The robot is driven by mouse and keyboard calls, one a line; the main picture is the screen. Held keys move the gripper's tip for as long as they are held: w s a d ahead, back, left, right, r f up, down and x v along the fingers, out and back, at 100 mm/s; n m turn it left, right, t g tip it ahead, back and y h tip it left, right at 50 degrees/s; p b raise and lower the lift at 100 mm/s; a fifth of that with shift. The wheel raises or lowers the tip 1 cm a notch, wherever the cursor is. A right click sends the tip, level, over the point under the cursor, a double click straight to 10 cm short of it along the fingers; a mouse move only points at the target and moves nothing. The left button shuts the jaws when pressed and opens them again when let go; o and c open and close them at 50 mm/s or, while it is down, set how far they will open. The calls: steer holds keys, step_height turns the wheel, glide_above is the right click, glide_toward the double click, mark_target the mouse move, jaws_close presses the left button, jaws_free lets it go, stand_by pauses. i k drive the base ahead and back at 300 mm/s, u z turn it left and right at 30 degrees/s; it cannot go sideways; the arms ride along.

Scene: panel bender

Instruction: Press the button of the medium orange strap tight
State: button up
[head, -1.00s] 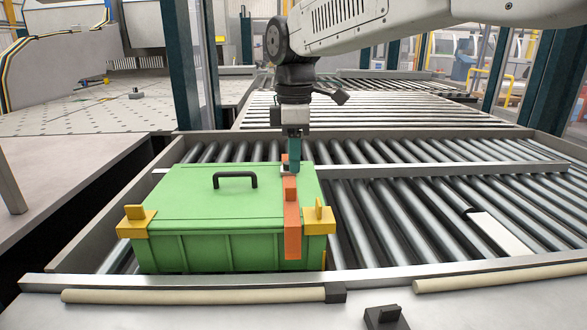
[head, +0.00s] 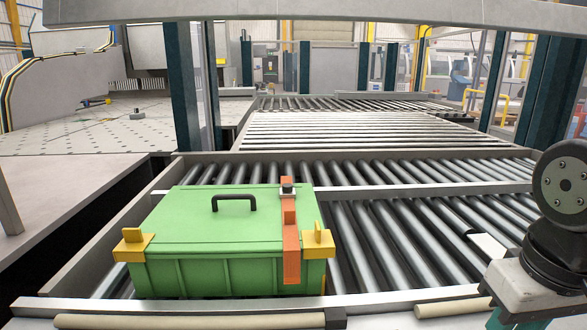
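The medium orange strap (head: 291,249) runs over the right part of the lid and down the front of a closed green box (head: 190,212). A small dark button-like piece (head: 288,188) sits on the strap near the lid's back edge, with a raised orange block in front of it. Nothing touches the strap. My gripper (head: 497,321) is at the bottom right corner, well right of the box. Only a sliver of teal shows below my wrist; its fingertips are cut off by the picture's lower edge.
The box has yellow corner pieces (head: 131,245) and a black lid handle (head: 234,198). It stands on a roller conveyor (head: 400,230) with a grey front rail (head: 190,307). The space above the box is clear.

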mark_target(286, 188)
steer(key=k, duration=1.3)
steer(key=u, duration=0.9)
steer(key=i, duration=1.5)
steer(key=z, duration=0.8)
